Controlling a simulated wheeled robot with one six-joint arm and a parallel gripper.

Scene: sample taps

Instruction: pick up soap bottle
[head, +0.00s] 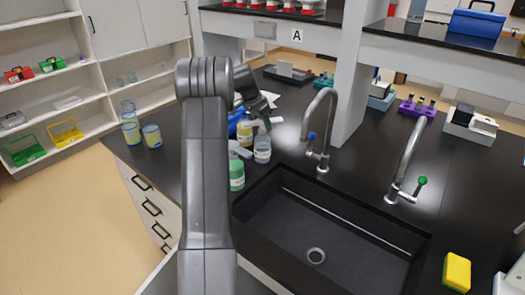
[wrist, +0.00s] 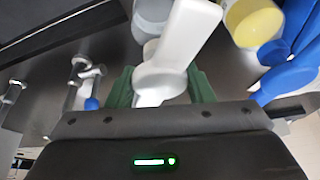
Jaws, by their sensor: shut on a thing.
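My gripper (head: 258,112) is over the counter left of the taps, among a group of bottles. In the wrist view its green fingers (wrist: 161,88) are shut on the white pump top of the soap bottle (wrist: 190,32), one finger on each side. The pump's spout points up and to the right in that view. The bottle's body is mostly hidden, and I cannot tell whether its base touches the counter.
A green bottle (head: 237,172) and a clear bottle with a pale label (head: 262,149) stand close by. A yellow container (wrist: 257,20) and a blue item (wrist: 288,75) crowd the right of the wrist view. A curved tap (head: 322,125) and dark sink (head: 335,245) lie to the right.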

